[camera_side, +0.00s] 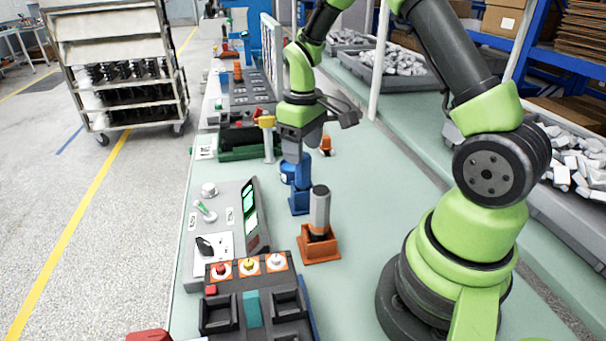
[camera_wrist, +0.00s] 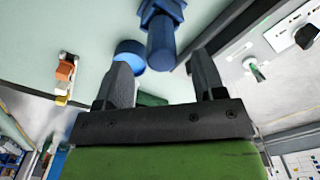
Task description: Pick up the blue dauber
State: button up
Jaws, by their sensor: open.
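The blue dauber (camera_side: 301,172) stands upright in a blue holder (camera_side: 299,204) on the pale green bench. A round blue piece (camera_side: 287,174) sits just left of it. My gripper (camera_side: 293,152) is above and close to the dauber, pointing down, and partly hides its top. In the wrist view, my gripper (camera_wrist: 164,66) has its two dark fingers apart with nothing held. The dauber (camera_wrist: 161,46) shows there just beyond the gap between the fingertips, and the round blue piece (camera_wrist: 130,54) is beside the left finger. Whether a finger touches either cannot be told.
A grey cylinder (camera_side: 320,207) stands in an orange-brown holder (camera_side: 320,246) in front. A control panel (camera_side: 222,225) with a green toggle is left, and a button fixture (camera_side: 250,300) is nearer. A green tray (camera_side: 237,154) and yellow-topped post (camera_side: 267,122) stand behind. Bench right of the holders is clear.

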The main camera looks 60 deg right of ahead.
aim_at(303, 166)
notch_tip(303, 166, down, 5)
jog(key=shift+s+a+r, duration=0.1)
jog(key=c, duration=1)
jog(key=shift+r, duration=0.1)
notch_tip(303, 166, up, 10)
jog(key=shift+f, duration=0.1)
